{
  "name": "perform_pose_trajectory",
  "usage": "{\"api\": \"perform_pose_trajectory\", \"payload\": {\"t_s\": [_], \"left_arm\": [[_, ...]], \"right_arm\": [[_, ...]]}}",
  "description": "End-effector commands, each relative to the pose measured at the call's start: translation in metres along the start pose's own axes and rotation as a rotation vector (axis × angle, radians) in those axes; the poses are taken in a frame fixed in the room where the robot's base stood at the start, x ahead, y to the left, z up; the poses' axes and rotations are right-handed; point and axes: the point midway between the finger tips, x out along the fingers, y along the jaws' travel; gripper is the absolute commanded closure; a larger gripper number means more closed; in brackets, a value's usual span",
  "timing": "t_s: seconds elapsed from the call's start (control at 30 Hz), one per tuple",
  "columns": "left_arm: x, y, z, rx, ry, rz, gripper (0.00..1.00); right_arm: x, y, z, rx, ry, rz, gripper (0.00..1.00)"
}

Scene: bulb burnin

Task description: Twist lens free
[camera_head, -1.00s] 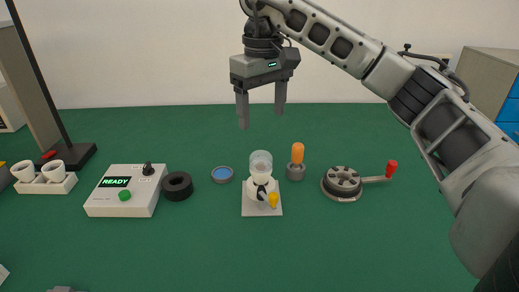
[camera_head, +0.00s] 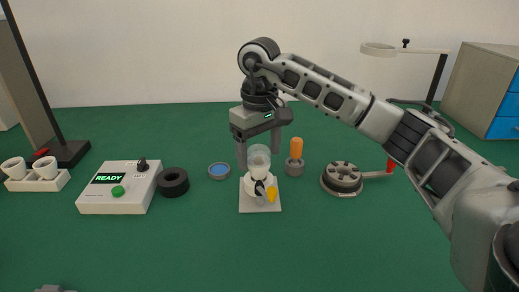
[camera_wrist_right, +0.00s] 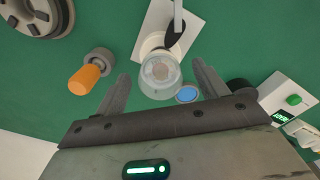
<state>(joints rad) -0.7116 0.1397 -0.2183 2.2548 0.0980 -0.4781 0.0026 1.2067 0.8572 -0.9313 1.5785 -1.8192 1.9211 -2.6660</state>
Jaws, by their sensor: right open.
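The clear lens (camera_head: 257,157) is a transparent cup-like cover on top of a white fixture (camera_head: 248,205) with a square base plate and a yellow-tipped lever. It stands upright near the middle of the table. My right gripper (camera_head: 259,160) is open, its fingers pointing down on either side of the lens in the head view. In the right wrist view the lens (camera_wrist_right: 160,74) shows between and a little beyond the open fingertips (camera_wrist_right: 162,78). I cannot tell whether either finger touches it.
A blue-topped dish (camera_head: 219,171), a black ring (camera_head: 173,182) and a control box (camera_head: 118,199) reading READY lie left. An orange-handled tool (camera_head: 296,150) and a round crank device (camera_head: 342,179) stand right. A white holder (camera_head: 38,183) sits far left. The front table is clear.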

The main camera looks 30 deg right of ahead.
Motion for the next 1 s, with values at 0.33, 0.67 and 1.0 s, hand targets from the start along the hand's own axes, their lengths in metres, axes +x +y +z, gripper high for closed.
{"api": "perform_pose_trajectory", "payload": {"t_s": [0.33, 0.67, 1.0], "left_arm": [[0.0006, -0.0002, 0.0038, 0.000, -0.009, 0.000, 0.64], [0.0001, -0.0002, 0.0034, 0.000, -0.010, 0.000, 0.64], [0.0000, -0.0003, 0.0029, 0.000, -0.009, -0.001, 0.64]], "right_arm": [[-0.0004, 0.0002, 0.0001, -0.013, 0.000, 0.000, 0.75], [-0.0005, 0.0009, 0.0000, -0.268, 0.000, 0.000, 0.75], [-0.0004, 0.0007, -0.0001, -0.263, 0.000, 0.000, 0.29]]}}
